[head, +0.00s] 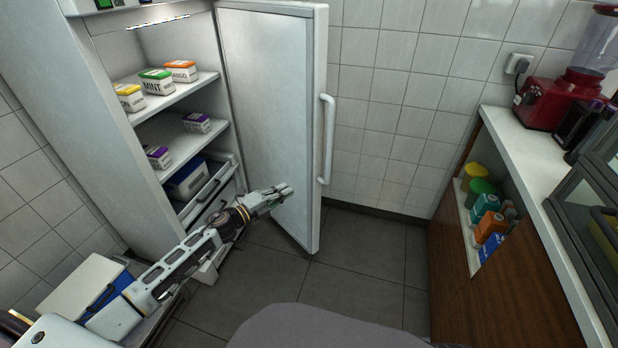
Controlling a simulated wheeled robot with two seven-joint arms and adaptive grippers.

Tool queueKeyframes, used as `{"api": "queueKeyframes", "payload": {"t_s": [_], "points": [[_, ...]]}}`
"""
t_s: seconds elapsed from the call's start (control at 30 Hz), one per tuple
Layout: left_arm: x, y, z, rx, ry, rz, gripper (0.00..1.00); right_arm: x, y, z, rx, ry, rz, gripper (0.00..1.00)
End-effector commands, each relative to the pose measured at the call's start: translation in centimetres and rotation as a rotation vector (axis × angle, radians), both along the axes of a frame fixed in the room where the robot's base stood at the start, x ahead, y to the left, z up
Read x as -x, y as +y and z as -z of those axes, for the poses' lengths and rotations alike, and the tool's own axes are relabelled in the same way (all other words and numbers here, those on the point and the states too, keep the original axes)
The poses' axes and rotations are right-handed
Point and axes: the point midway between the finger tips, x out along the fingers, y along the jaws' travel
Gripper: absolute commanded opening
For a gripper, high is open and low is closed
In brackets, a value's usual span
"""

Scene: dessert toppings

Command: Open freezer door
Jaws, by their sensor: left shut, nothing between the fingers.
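The freezer (72,75) stands at the left, and its white door (262,95) is swung wide open to the right. The door's long vertical handle (328,140) is on its outer edge. Inside are shelves with small cartons, among them a mint carton (156,82), and drawers below. My left gripper (286,190) is shut and empty. It appears in front of the lower inner face of the door; I cannot tell whether it touches it. My right gripper is not in view.
A counter (518,140) at the right carries a red blender (548,102), with several tubs and boxes on a shelf below. A white-lidded blue box (85,292) sits at the lower left. The tiled floor (365,255) between freezer and counter is clear.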

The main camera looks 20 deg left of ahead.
Motion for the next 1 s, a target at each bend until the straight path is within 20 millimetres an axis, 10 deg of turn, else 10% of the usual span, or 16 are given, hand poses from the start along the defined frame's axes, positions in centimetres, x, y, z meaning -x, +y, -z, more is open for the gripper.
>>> {"api": "queueKeyframes", "payload": {"t_s": [1.0], "points": [[-6.3,-3.9,0.0,0.0,-0.002,-0.001,0.0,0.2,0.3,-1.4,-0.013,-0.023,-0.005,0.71]]}}
